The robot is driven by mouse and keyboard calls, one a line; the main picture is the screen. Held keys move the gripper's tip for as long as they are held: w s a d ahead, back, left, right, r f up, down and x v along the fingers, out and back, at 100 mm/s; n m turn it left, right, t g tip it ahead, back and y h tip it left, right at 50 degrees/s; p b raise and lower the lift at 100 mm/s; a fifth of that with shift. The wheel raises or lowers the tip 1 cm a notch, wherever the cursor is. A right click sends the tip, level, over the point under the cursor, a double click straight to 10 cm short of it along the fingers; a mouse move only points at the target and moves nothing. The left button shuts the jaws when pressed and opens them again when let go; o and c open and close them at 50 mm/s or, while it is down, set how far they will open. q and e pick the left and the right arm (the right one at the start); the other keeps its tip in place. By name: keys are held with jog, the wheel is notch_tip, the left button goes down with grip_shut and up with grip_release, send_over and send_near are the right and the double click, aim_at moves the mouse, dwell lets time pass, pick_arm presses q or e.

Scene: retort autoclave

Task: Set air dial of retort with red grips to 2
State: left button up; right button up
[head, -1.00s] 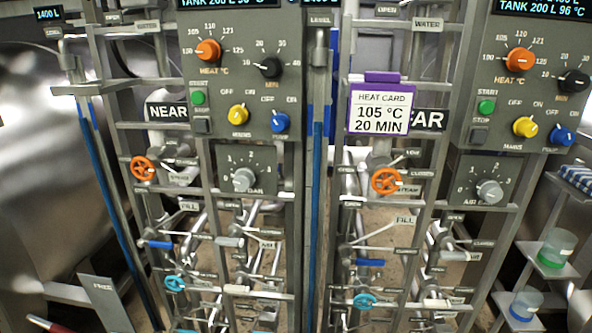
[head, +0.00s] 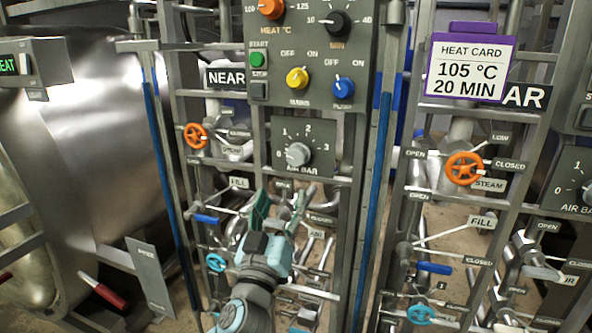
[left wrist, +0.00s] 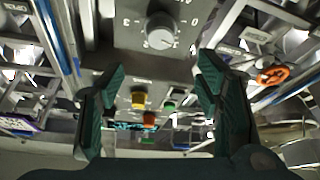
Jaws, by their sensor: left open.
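The near panel's air dial (head: 298,154) is a grey knob on a dark plate marked 0 to 3 above "AIR BAR". In the left wrist view the dial (left wrist: 160,35) appears upside down at top centre; its exact setting is too small to read. A red grip (head: 103,290) shows at lower left, by the big steel retort (head: 90,130). My left gripper (head: 278,212) is open and empty, below the near air dial and apart from it. Its two green fingers (left wrist: 162,85) frame the space below the knob in the wrist view. My right gripper is out of view.
The far panel's air dial (head: 585,194) is cut off at the right edge. A heat card (head: 470,68) partly covers the far sign. Orange valve wheels (head: 196,136), a blue lever (head: 207,219), pipes and label plates surround the near dial. A yellow knob (head: 297,78) sits above it.

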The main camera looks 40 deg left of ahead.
aim_at(295, 159)
pick_arm(q)
jog(key=p+x, duration=0.2)
jog(key=x, duration=1.2)
jog(key=shift+a, duration=0.2)
jog(key=shift+f, duration=0.1)
jog(key=c, duration=1.2)
